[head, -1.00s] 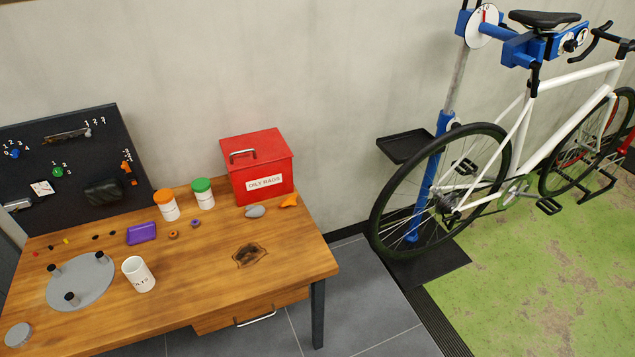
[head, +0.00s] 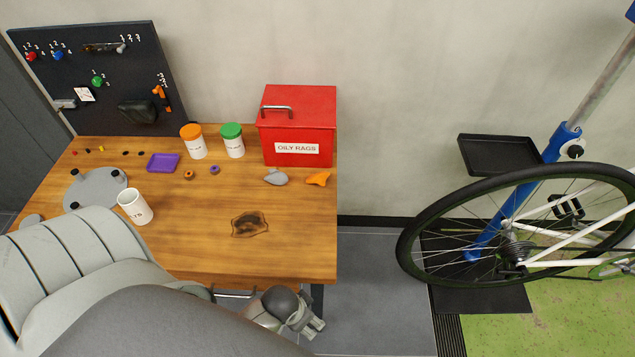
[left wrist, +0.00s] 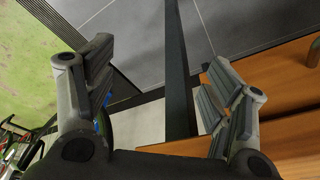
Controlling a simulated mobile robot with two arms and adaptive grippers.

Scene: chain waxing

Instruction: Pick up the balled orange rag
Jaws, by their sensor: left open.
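The balled orange rag (head: 318,179) lies on the wooden table (head: 190,245) near its right edge, in front of the red oily-rags box (head: 297,125). A grey rag or lump (head: 276,177) lies just left of it. My left gripper (head: 306,322) is below and in front of the table's front right corner, well apart from the rag. In the left wrist view my left gripper (left wrist: 165,95) has its fingers spread with nothing between them, beside the table edge and a dark leg. The orange rag does not show there. My right gripper is not in view.
A bicycle wheel (head: 410,250) is to the right. The table's right front is clear apart from a dark stain.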

